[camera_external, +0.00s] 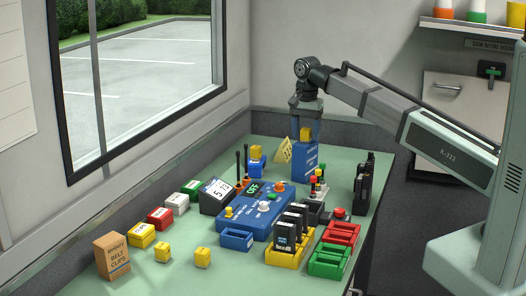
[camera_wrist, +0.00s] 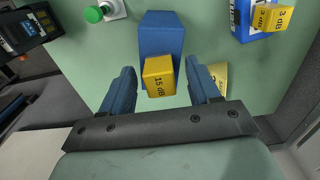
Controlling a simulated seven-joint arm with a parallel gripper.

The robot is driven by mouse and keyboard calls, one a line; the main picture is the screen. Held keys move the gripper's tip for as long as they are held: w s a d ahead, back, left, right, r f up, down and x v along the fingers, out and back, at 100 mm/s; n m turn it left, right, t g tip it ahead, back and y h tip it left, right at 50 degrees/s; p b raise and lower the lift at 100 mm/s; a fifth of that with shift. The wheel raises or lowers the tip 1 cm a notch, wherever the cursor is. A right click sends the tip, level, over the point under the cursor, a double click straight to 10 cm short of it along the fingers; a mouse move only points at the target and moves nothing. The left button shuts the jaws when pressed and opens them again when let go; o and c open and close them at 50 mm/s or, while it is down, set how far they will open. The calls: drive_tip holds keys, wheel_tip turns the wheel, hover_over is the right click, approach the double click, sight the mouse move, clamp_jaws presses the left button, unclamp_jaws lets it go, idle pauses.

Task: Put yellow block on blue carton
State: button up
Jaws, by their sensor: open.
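A yellow block marked 15 dB (camera_wrist: 158,78) lies between the fingers of my gripper (camera_wrist: 161,88) in the wrist view, with gaps on both sides. My gripper is open. The blue carton (camera_wrist: 162,32) is directly behind the block there. In the external view the carton (camera_external: 305,165) stands upright at the back of the table. The yellow block (camera_external: 306,134) appears to rest on its top, with my gripper (camera_external: 307,126) around it from above. Another yellow block (camera_external: 256,153), marked 3 dB, sits on a small blue box (camera_external: 256,165) to the left.
A yellow folded sign (camera_external: 284,151) stands just left of the carton. A blue control box (camera_external: 255,209) with knobs, black radios (camera_external: 363,182) and red trays (camera_external: 338,241) crowd the table.

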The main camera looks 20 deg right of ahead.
sight(306, 129)
wheel_tip(306, 129, up, 12)
idle(0.5)
